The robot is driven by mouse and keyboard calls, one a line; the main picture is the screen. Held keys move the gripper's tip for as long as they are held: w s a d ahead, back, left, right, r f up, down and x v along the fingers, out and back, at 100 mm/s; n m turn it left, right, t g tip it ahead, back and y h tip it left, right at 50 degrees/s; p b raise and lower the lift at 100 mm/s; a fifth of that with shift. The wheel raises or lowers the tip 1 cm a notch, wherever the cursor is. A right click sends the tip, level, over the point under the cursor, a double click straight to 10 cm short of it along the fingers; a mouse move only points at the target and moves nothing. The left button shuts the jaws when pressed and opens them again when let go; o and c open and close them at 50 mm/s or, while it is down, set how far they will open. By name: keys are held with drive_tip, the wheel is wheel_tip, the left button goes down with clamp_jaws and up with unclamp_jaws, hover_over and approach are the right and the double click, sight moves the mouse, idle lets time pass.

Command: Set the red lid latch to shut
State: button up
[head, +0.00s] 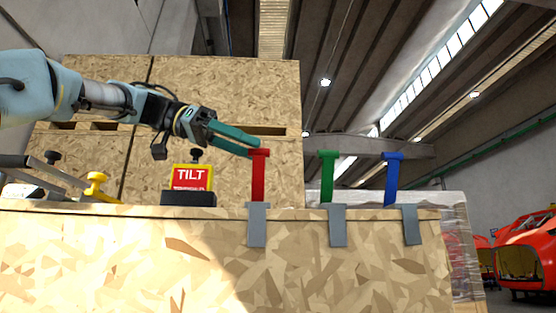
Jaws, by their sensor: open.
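The red latch (259,178) stands upright at the top front edge of the wooden crate, with a short crossbar at its top and a grey bracket (257,225) below it. My gripper (255,150) comes in from the left, with its teal fingers pointing right and slightly down. The fingertips are at the top of the red latch, close to its crossbar. I cannot tell whether they touch it. The gripper is open and holds nothing that I can see.
A green latch (327,178) and a blue latch (392,180) stand to the right on grey brackets. A red and yellow tilt indicator (192,178) and a yellow knob (97,185) are to the left. A tall chipboard crate (225,85) rises behind.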

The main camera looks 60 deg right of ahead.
drive_tip(key=p+x, duration=0.1)
drive_tip(key=x, duration=0.5)
drive_tip(key=shift+s+d+f, duration=0.1)
drive_tip(key=shift+s+d, duration=0.05)
drive_tip(key=shift+s, duration=0.1)
clamp_jaws()
idle(1.2)
